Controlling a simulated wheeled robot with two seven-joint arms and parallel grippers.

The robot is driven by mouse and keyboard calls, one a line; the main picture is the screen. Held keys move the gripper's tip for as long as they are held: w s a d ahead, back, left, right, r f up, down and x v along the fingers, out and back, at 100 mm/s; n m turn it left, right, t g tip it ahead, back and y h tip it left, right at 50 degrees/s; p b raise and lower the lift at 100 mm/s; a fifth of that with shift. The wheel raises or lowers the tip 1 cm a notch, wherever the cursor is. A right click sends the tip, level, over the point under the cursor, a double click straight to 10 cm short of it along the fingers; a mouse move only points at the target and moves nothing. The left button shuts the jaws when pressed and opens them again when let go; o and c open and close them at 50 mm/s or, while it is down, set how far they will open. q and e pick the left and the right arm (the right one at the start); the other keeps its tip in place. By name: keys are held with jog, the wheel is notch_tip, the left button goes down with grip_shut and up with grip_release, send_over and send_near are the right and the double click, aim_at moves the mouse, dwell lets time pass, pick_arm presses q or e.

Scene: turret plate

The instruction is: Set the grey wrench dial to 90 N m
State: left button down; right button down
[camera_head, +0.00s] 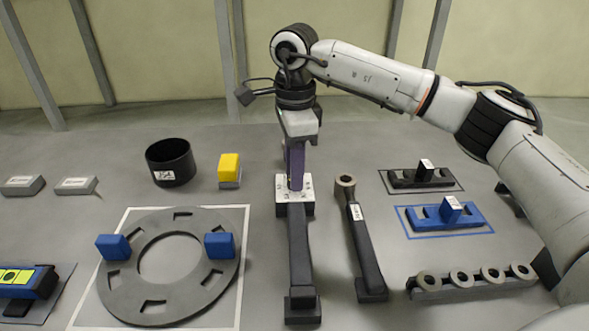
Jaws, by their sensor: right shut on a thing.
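The grey wrench (301,250) lies lengthwise on the table, its dark handle running toward the front edge. At its far end is a white dial plate (281,196) with small dark marks too small to read. My right gripper (296,184) points straight down at the middle of this plate, its purple fingers shut on the dial's knob. The fingers hide the knob and any pointer, so I cannot tell the setting. My left gripper is not in view.
A second wrench (362,240) with a ring head lies close on the right. A grey ring plate (165,305) with blue blocks is at left. A black cup (170,162) and yellow block (229,166) stand behind it. Blue (470,217) and black holders and a rack (470,290) of rings are at right.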

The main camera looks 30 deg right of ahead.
jog(key=m, duration=0.3)
jog(key=shift+m, duration=2.1)
jog(key=c, duration=1.5)
grip_release()
notch_tip(320, 180, up, 10)
jog(key=shift+a+r, duration=0.1)
jog(key=shift+r, duration=0.1)
